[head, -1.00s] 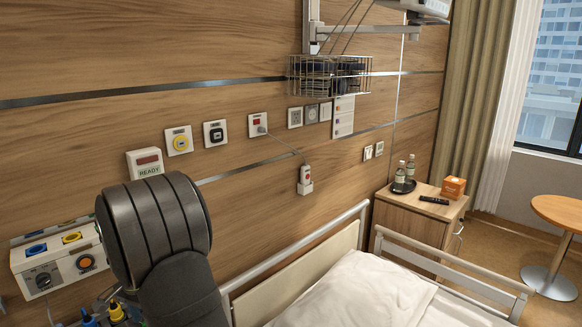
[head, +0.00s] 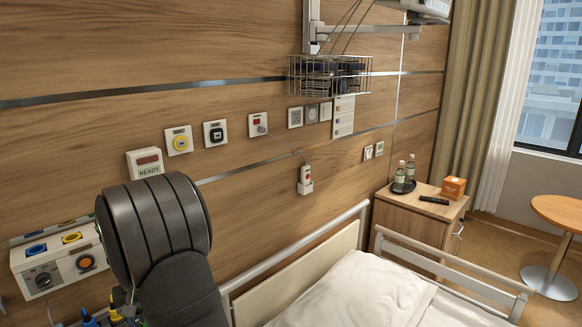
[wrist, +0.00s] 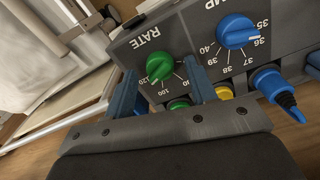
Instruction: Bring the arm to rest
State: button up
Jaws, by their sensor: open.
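My gripper (wrist: 161,72) is open in the wrist view, with one blue-grey finger at each side of the picture of a green knob (wrist: 152,67) marked RATE. A gap shows between the fingers and the knob; I cannot tell how far the knob lies from the fingertips. The knob's white mark points down, near 120. My arm (head: 155,235) stands at the lower left of the head view. My gripper's fingers cannot be made out there.
The dark panel (wrist: 175,30) also has a blue knob (wrist: 235,30) with its mark near 36, a blue plug (wrist: 272,82) and a yellow one (wrist: 224,92). A wall unit (head: 58,262) is left of my arm. The bed (head: 370,290) lies to the right, a bedside cabinet (head: 410,215) beyond.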

jog(key=n, duration=0.7)
dwell(0.4)
dwell(3.1)
